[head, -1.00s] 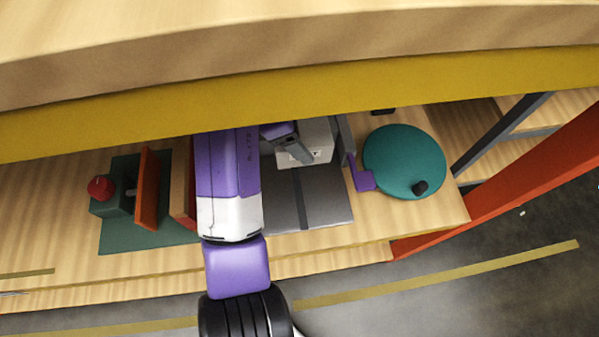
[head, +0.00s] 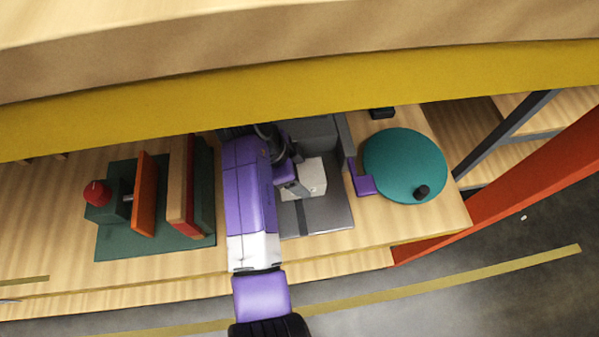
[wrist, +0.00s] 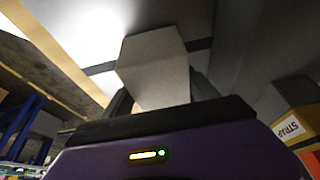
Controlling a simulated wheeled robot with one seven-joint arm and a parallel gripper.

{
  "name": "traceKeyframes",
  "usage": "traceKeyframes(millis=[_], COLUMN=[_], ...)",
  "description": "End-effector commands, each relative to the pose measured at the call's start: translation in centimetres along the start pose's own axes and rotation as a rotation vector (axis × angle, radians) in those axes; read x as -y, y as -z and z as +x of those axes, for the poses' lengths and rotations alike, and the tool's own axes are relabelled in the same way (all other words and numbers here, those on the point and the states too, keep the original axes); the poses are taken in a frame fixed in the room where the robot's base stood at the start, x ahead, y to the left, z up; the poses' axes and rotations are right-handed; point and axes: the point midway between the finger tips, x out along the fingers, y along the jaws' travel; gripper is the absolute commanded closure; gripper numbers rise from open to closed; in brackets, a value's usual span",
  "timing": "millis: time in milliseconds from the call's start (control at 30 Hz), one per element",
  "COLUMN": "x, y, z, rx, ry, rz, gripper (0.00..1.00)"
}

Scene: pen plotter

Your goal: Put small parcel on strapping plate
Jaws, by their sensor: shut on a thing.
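The small parcel (head: 309,178) is a pale box in the head view, over the grey strapping plate (head: 326,217). It also shows as a pale block in the wrist view (wrist: 156,68). My gripper (head: 293,188) is shut on the parcel from its left side. I cannot tell whether the parcel touches the plate or hangs just above it. The plate has a dark slot across it, partly covered by the parcel and gripper. My purple arm hides the plate's left edge.
A teal turntable (head: 405,163) with a black knob lies to the right, beside a purple bracket (head: 364,183). At left stand a red-knobbed clamp (head: 97,193) and an orange board (head: 145,195). A yellow beam (head: 300,85) crosses above.

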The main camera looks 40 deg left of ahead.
Motion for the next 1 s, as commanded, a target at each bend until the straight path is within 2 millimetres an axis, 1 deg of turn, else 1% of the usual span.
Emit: traceKeyframes(millis=[233, 367, 400, 467, 500, 800, 933, 1000], x=[0.1, 0.0, 0.0, 0.0, 0.0, 0.0, 0.1, 0.1], y=[0.0, -0.1, -0.1, -0.1, -0.1, -0.1, 0.0, 0.0], z=[0.0, 0.3, 0.3, 0.3, 0.3, 0.1, -0.7, -1.6], rx=[0.000, -0.001, 0.000, 0.000, 0.000, 0.000, 0.000, 0.000], ry=[0.001, 0.001, 0.000, 0.000, 0.000, 0.000, 0.001, 0.004], rz=[0.001, 0.001, 0.000, 0.000, 0.000, 0.000, 0.001, 0.001], gripper=[0.97, 0.97, 0.24, 0.12, 0.10, 0.10, 0.10, 0.10])
